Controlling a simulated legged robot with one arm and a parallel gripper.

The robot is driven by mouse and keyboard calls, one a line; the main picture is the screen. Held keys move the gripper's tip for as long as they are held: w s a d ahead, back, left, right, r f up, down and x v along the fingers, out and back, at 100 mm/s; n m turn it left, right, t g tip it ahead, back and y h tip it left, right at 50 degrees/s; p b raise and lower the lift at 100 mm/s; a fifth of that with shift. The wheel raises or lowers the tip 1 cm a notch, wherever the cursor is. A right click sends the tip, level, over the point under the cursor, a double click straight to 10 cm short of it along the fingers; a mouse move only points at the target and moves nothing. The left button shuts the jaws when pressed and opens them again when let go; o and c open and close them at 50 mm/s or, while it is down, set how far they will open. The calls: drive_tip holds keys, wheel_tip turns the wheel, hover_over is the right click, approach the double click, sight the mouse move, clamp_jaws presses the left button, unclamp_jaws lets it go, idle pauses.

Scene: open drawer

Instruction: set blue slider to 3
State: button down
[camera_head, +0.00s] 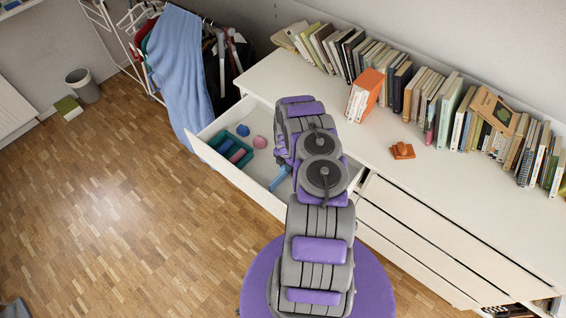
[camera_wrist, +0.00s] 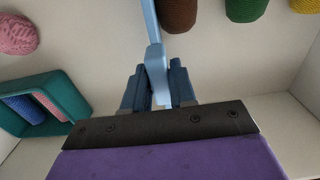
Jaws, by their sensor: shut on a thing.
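The light blue slider (camera_wrist: 155,58) shows in the wrist view as a thin bar running up to the top edge, with a thicker end part between my fingers. My gripper (camera_wrist: 158,84) is shut on this end part, with one dark blue finger on each side. In the head view a light blue piece (camera_head: 279,178) shows inside the open drawer (camera_head: 236,182), beside my arm. My arm hides the gripper there. No number marks can be made out in either view.
A teal box (camera_wrist: 72,92) holding blue and pink pieces lies left, near a pink ball (camera_wrist: 16,34). Brown (camera_wrist: 178,12), green (camera_wrist: 247,8) and yellow (camera_wrist: 305,5) objects are at the top. An orange object (camera_head: 402,151) and books (camera_head: 440,100) are on the dresser.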

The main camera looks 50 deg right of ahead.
drive_tip(key=c, duration=1)
unclamp_jaws()
wheel_tip(320, 180, up, 17)
drive_tip(key=p, duration=0.2)
drive_tip(key=shift+r+p, duration=0.15)
drive_tip(key=shift+p, duration=0.25)
